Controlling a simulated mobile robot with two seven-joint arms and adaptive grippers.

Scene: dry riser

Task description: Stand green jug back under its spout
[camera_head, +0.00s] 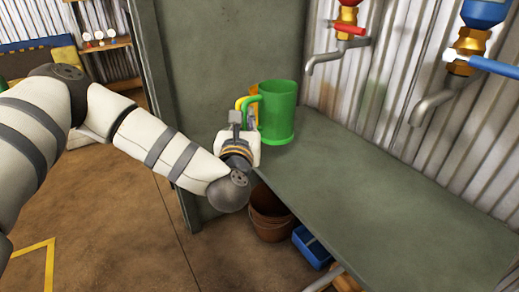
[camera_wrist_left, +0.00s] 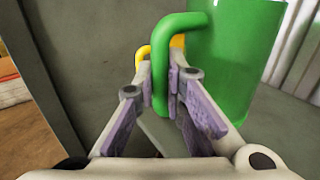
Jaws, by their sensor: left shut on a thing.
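The green jug (camera_head: 277,112) is upright at the far left end of the grey bench (camera_head: 400,215). I cannot tell whether its base touches the bench top. My left gripper (camera_head: 247,124) is at the jug's left side, shut on its handle. In the left wrist view the handle (camera_wrist_left: 160,85) passes between the two finger pads, and the jug's body (camera_wrist_left: 232,60) is to the right. A tap with a red lever (camera_head: 350,29) and a tap with a blue lever (camera_head: 485,66) hang on the wall, their spouts over the bench. No green tap shows. My right gripper is out of view.
A yellow object (camera_head: 241,103) shows partly behind the jug's handle. A grey panel (camera_head: 225,60) rises behind the bench's far end. Brown pots (camera_head: 268,215) and a blue crate (camera_head: 311,247) are below the bench. The bench top right of the jug is clear.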

